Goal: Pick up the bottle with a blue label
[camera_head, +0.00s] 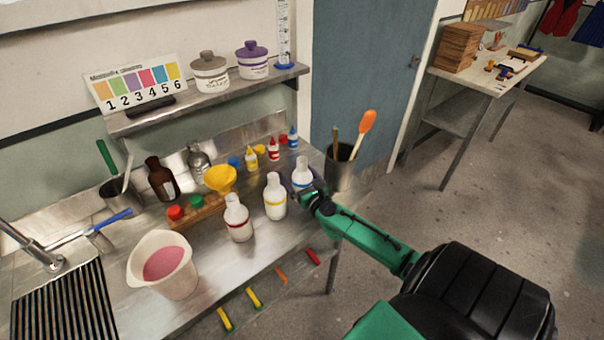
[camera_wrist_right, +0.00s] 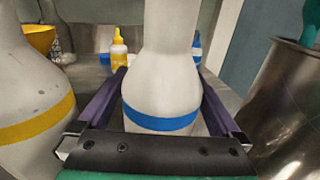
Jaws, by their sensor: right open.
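The bottle with a blue label (camera_head: 302,172) is white and stands upright at the right end of the steel counter. In the right wrist view the bottle (camera_wrist_right: 165,85) shows its blue band low on the body. My right gripper (camera_head: 309,192) is open at the bottle. In the wrist view its two fingers (camera_wrist_right: 165,100) lie on either side of the bottle's lower body; I cannot tell whether they touch it. A yellow-banded bottle (camera_head: 275,198) and a red-banded bottle (camera_head: 238,220) stand to its left. My left gripper is out of view.
A steel pot (camera_head: 341,168) with utensils stands close on the right. Small dropper bottles (camera_head: 273,150) are behind, with a yellow funnel (camera_head: 220,179) on the left. A white jug of pink liquid (camera_head: 163,266) stands at the front left. A shelf (camera_head: 210,98) hangs above.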

